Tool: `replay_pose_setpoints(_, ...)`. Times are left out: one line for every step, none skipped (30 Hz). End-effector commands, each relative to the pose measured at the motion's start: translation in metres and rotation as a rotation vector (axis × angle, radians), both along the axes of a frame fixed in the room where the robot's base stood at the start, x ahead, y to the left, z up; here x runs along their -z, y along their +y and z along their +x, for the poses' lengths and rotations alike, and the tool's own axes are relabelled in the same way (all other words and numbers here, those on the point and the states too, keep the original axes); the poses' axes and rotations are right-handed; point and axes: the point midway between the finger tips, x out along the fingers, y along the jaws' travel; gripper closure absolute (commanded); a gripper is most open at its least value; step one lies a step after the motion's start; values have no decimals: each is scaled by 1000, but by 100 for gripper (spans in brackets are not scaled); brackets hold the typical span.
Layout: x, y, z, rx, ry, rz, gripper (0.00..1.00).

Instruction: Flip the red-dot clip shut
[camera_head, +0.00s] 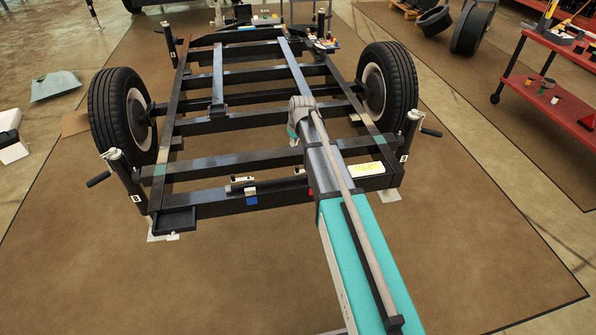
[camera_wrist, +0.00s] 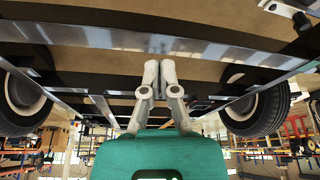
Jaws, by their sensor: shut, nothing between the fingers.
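A dark rod (camera_head: 270,184) lies along the front crossbar of the trailer frame in the head view, with small pale clip-like parts on it. A small red patch (camera_head: 311,191) shows at its right end, right beside my arm, and a blue patch (camera_head: 251,199) hangs farther left. The red patch is partly covered by my arm, so the clip's shape and whether it stands open cannot be told. My gripper (camera_wrist: 155,70) shows in the wrist view with its pale fingers together and nothing between them. I cannot make out a red-dot clip in the wrist view.
The black trailer frame (camera_head: 230,162) stands on a brown mat between two wheels (camera_head: 122,115) (camera_head: 388,85). Crank jacks stand at its left front (camera_head: 122,175) and right front (camera_head: 408,130). A red cart (camera_head: 555,60) is at right. The mat in front is clear.

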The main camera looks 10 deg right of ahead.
Motion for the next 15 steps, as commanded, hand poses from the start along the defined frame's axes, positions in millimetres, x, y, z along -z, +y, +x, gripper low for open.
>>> replay_pose_setpoints(7, 0, 5, -2, -4, 0, 100)
replay_pose_setpoints(8, -1, 6, -3, -6, 1, 100)
replay_pose_setpoints(9, -1, 7, -4, -8, -1, 100)
replay_pose_setpoints(9, -1, 8, -5, -9, -1, 100)
replay_pose_setpoints(9, -1, 8, -5, -10, 0, 100)
replay_pose_setpoints(9, -1, 9, -6, -11, 0, 100)
replay_pose_setpoints(9, -1, 9, -6, -11, 0, 100)
replay_pose_setpoints(9, -1, 9, -6, -11, 0, 100)
replay_pose_setpoints(9, -1, 9, -6, -11, 0, 100)
replay_pose_setpoints(8, -1, 8, -6, -11, 0, 100)
replay_pose_setpoints(8, -1, 8, -6, -11, 0, 100)
replay_pose_setpoints(8, -1, 8, -5, -11, 0, 100)
replay_pose_setpoints(8, -1, 8, -5, -11, 0, 100)
replay_pose_setpoints(8, -1, 8, -5, -10, 0, 100)
replay_pose_setpoints(8, -1, 8, -5, -10, 0, 100)
